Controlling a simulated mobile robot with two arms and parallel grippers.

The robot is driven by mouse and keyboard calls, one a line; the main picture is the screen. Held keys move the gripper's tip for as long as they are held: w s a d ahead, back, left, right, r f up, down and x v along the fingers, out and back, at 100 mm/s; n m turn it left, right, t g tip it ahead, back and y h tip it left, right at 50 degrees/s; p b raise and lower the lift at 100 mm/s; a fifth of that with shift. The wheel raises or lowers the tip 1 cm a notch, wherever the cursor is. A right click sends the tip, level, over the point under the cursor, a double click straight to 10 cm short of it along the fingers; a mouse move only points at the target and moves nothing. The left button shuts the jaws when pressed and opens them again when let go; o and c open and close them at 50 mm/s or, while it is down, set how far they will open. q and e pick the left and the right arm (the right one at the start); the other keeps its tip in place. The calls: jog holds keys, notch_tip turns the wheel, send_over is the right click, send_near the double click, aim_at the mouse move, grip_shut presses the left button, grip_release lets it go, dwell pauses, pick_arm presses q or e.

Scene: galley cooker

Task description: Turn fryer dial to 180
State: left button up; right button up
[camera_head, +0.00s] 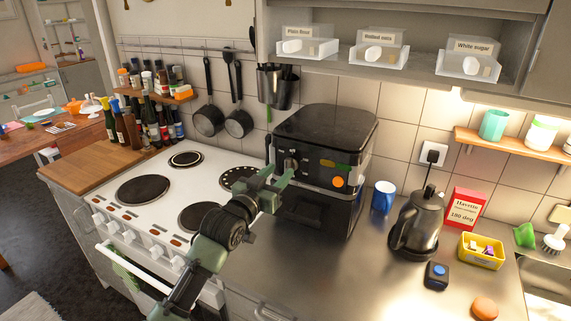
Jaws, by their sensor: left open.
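The black fryer (335,127) stands on the steel counter, right of the cooker. Its dial (290,161) shows as a small round knob at the upper left of the front face. The dial's setting is too small to read. My left gripper (279,176) is open, with its green fingers just in front of and below the dial. I cannot tell whether they touch it. My right gripper is not in view.
The white cooker (215,169) with black hotplates lies left of the fryer. A blue mug (383,196), a kettle (417,222), a red box (464,207) reading "180 deg" and a yellow tray (481,262) stand to its right. A shelf overhangs the counter.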

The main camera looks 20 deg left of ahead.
aim_at(287, 165)
pick_arm(q)
jog(key=shift+w+d+p, duration=0.15)
jog(key=shift+w+p, duration=0.1)
jog(key=shift+w, duration=0.95)
jog(key=shift+w+d+p, duration=0.1)
jog(key=shift+w+p, duration=0.15)
jog(key=shift+w, duration=0.9)
grip_shut()
